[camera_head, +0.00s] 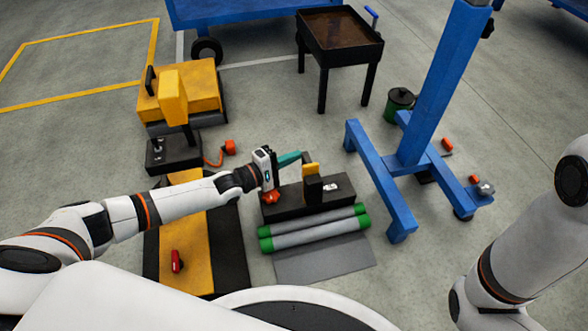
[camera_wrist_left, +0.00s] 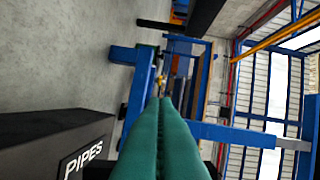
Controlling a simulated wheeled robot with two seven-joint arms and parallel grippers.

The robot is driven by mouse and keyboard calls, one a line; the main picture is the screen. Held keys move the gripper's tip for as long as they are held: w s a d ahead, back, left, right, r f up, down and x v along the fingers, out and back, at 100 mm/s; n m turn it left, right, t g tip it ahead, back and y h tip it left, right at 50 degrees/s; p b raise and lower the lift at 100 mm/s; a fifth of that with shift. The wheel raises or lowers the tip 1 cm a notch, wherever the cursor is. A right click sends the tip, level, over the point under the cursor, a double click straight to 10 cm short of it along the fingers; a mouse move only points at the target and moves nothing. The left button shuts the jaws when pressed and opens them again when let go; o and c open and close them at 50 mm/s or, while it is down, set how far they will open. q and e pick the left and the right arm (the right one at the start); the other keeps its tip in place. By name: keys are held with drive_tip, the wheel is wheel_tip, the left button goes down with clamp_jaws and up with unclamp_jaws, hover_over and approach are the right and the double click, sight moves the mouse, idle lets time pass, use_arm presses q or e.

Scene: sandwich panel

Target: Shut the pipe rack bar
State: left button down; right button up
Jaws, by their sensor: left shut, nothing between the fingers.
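The pipe rack (camera_head: 290,204) is a low black box on the floor, just beyond the end of my left arm. In the left wrist view a black box (camera_wrist_left: 40,135) carries the word PIPES. A dark thin piece, perhaps the bar, shows beside my left fingertips; its exact position is unclear. My left gripper (camera_head: 299,155), with teal fingers, is shut and empty above the rack. Its fingers lie together in the left wrist view (camera_wrist_left: 164,100). My right gripper is out of view.
Grey pipes with green ends (camera_head: 315,232) lie in front of the rack, near a grey mat (camera_head: 325,262). A blue stand (camera_head: 425,125) is to the right. A yellow machine (camera_head: 185,95) and a black-edged yellow panel (camera_head: 195,230) are left. A dark table (camera_head: 340,40) stands behind.

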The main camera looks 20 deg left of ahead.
use_arm(q)
drive_tip(key=shift+s+d+r+b, duration=0.2)
drive_tip(key=shift+s+d, duration=0.15)
drive_tip(key=shift+s, duration=0.2)
drive_tip(key=shift+s+d+r+b, duration=0.2)
drive_tip(key=shift+s+d, duration=0.1)
drive_tip(key=shift+s, duration=0.25)
